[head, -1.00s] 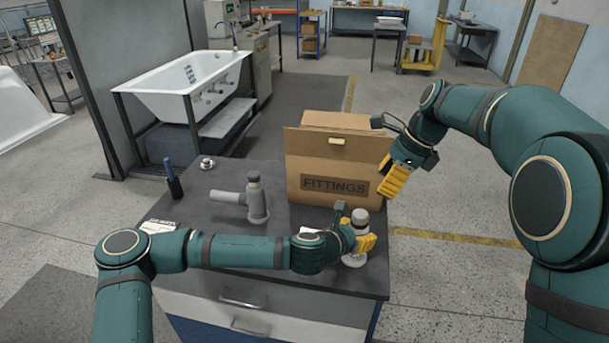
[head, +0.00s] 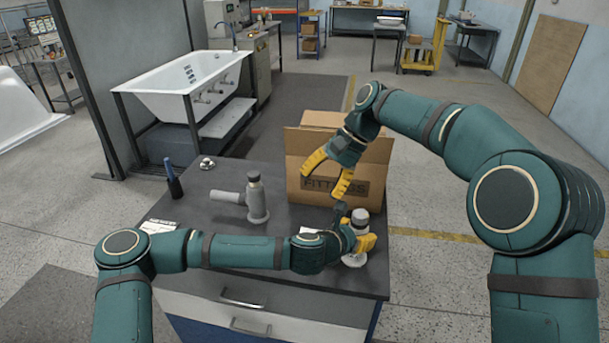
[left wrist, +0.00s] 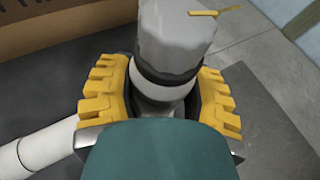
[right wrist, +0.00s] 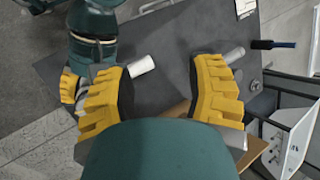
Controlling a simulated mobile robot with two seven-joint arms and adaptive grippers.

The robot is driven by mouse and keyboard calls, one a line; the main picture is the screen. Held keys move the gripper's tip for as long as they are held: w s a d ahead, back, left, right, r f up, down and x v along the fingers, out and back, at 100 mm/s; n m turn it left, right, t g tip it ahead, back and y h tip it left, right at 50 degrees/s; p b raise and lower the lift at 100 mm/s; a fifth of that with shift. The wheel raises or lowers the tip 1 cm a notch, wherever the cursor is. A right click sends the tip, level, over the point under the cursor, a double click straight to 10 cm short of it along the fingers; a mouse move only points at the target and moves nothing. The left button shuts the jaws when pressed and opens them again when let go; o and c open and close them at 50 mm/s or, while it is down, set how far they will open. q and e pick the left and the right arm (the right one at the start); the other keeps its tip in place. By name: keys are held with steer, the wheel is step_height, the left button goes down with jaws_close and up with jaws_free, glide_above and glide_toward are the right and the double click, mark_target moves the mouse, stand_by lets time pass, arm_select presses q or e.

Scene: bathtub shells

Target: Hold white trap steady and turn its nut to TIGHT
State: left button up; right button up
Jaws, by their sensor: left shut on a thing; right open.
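The white trap (head: 354,260) stands upright at the bench's right front corner, with a grey nut (head: 360,217) on top. My left gripper (head: 358,238) is shut on its white body, below the nut. In the left wrist view the fingers clasp the body under the grey nut (left wrist: 178,40); a yellow strip lies on top of the nut, and a white side pipe (left wrist: 45,148) runs left. My right gripper (head: 322,183) is open and empty, above and behind the trap, in front of the box. No TIGHT mark is readable.
A cardboard FITTINGS box (head: 375,160) stands open close behind the trap. A grey trap (head: 257,202), a blue-handled tool (head: 173,181) and a small white-and-metal part (head: 207,163) are on the dark bench. The bench's left front is clear apart from a label.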

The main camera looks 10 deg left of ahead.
steer(key=shift+s+a+r+n+g+y, duration=0.2)
steer(key=shift+a+r+n+g+y, duration=0.3)
steer(key=shift+n, duration=1.45)
steer(key=shift+s+a+r+n+g+y, duration=0.1)
steer(key=shift+s+a+n+g+y, duration=0.35)
steer(key=shift+n, duration=1.45)
steer(key=shift+a+r+n+g+y, duration=0.2)
steer(key=shift+a+n+g, duration=0.45)
steer(key=shift+n, duration=1.3)
steer(key=shift+a, duration=0.2)
arm_select(q)
steer(key=o, duration=1.4)
steer(key=shift+c, duration=0.2)
steer(key=shift+s, duration=0.1)
